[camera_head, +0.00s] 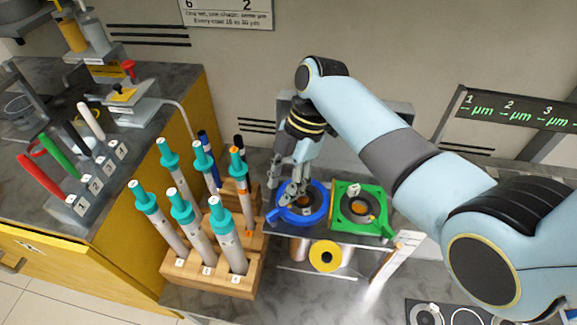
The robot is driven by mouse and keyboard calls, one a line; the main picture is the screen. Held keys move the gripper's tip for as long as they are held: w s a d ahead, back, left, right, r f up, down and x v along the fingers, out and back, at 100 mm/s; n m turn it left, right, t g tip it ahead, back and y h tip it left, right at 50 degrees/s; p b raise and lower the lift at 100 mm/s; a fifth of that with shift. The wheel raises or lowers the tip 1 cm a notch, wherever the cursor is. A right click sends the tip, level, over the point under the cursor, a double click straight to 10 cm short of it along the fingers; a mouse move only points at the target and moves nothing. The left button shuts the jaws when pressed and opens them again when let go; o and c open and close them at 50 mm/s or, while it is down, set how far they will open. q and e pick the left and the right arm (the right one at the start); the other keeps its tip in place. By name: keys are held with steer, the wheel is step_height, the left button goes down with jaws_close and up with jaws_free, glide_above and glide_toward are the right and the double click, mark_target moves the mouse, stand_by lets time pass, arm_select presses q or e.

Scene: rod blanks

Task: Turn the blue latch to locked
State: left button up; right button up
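The blue latch (314,216) is a round ring with a short handle pointing to the lower left. The fingers hide part of the ring. I cannot tell whether they touch it or how far apart they are. My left gripper is out of view.
A green square latch (346,217) sits right beside the blue one. A wooden rack (215,275) of teal-capped rods stands to the left. A yellow ring (325,256) is below the plate. A numbered holder with colored handles (82,204) stands on the left counter.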

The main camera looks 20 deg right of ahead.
steer(key=v, duration=0.5)
stand_by(0.4)
